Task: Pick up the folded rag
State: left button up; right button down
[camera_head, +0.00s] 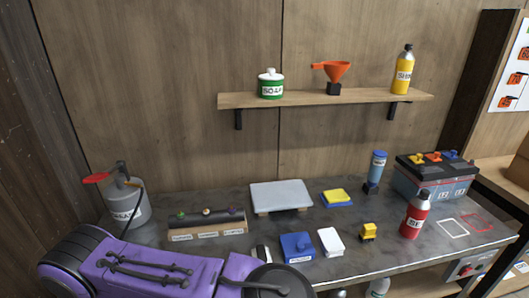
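A flat yellow-and-blue folded piece (336,197) lies on the grey workbench (375,265), right of the pale slab; it looks like cloth. A small white flat block (331,241) lies nearer the front edge, beside a blue box. I cannot tell for certain which of the two is the folded rag. Both lie apart from my arm, and nothing holds them. My purple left arm reaches in from the lower left and ends at a dark round part at the bottom edge. Its gripper fingers do not show, and my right gripper is out of the picture.
The blue box (297,247), a yellow block (368,231) and a red bottle (414,215) stand near the front. A pale slab (280,194), a battery (434,177) and a grey sprayer (126,205) stand farther back. A shelf (300,99) hangs above.

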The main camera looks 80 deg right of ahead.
aim_at(332, 246)
jog(key=z, duration=2.8)
